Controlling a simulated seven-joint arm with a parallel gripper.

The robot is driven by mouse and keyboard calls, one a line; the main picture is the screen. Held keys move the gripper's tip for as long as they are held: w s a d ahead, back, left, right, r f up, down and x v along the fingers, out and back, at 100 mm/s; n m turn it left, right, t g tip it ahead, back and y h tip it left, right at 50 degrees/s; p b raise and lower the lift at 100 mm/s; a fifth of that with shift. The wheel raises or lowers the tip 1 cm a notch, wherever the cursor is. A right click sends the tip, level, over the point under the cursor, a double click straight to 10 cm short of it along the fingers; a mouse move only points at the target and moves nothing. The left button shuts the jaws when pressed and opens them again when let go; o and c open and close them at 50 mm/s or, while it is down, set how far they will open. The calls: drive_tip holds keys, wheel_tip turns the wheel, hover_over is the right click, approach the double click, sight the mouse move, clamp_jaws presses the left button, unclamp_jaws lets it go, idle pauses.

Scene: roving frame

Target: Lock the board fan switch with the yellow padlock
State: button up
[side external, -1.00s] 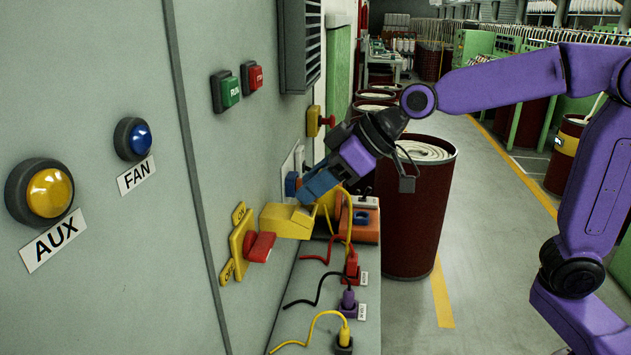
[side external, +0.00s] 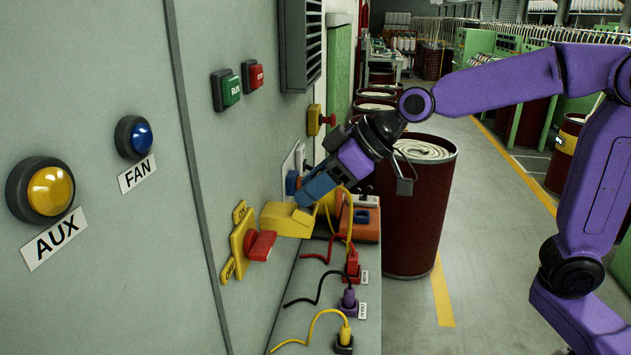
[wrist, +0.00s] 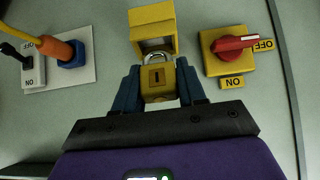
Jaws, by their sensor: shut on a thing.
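The yellow padlock (wrist: 156,78) is between the two blue fingers of my gripper (wrist: 158,88) in the wrist view. Its keyhole faces the camera and its shackle points to the top of the picture, at a yellow open box (wrist: 152,14). Whether the shackle touches the box is unclear. In the side view my gripper (side external: 312,198) is close to the panel, by the yellow box (side external: 285,220); the padlock is mostly hidden there. A rotary switch with a red handle (wrist: 238,42) on a yellow plate (side external: 239,243) has ON and OFF tags. The handle points toward OFF. No FAN label shows beside it.
A blue lamp (side external: 140,138) labelled FAN and a yellow lamp (side external: 49,193) labelled AUX are on the panel. An orange plug (wrist: 50,47) sits in a blue socket beside my gripper. Plugs with loose cables line the ledge (side external: 312,275) below. A dark red drum (side external: 414,220) stands behind.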

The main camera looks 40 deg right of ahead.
drive_tip(key=shift+w+a+f, duration=0.1)
drive_tip(key=shift+a+f, duration=0.05)
drive_tip(key=shift+f, duration=0.25)
drive_tip(key=o, duration=1.2)
drive_tip(key=v, duration=1.7)
drive_tip(key=shift+r, duration=0.15)
drive_tip(key=s+d+f+n+g+h, duration=0.1)
drive_tip(key=s+d+f+g+h, duration=0.1)
drive_tip(key=s+f, duration=0.4)
drive_tip(key=s+d+f+n+g+h, duration=0.1)
drive_tip(key=s+d+f+g+h, duration=0.1)
drive_tip(key=s+f, duration=0.5)
drive_tip(key=s+d+f+n+g+h, duration=0.1)
drive_tip(key=s+d+f+g+h, duration=0.1)
drive_tip(key=s+f, duration=0.4)
drive_tip(key=shift+s+d+f+n, duration=0.1)
drive_tip(key=shift+d+f, duration=0.1)
drive_tip(key=shift+f, duration=0.75)
drive_tip(key=shift+d+f+n, duration=0.1)
drive_tip(key=shift+d+f, duration=0.1)
drive_tip(key=shift+f, duration=0.75)
drive_tip(key=shift+s+d+f+n, duration=0.1)
drive_tip(key=shift+d+f, duration=0.15)
drive_tip(key=shift+f, duration=0.75)
